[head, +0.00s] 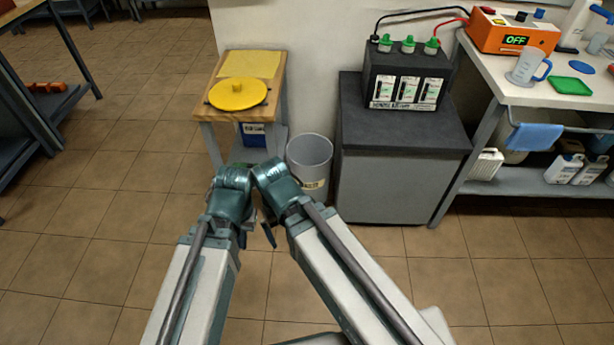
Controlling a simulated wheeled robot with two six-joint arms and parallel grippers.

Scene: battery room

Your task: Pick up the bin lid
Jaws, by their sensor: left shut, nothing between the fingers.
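The bin lid (238,95) is a round yellow disc with a raised knob in its middle. It lies flat on a small wooden-topped table (272,80) at the upper left of the head view. A grey open bin (310,160) with a label stands on the floor to the right of that table. My left gripper (268,234) shows only as a small dark part between my two arms, low and in front of the bin. It is shut and empty, well apart from the lid. I cannot make out my right gripper.
A yellow sheet (250,64) lies behind the lid. A dark cabinet (395,180) bearing a black battery (405,75) stands right of the bin. A white bench (520,88) is at the far right. Tiled floor is clear on the left; a dark shelf (40,100) stands beyond.

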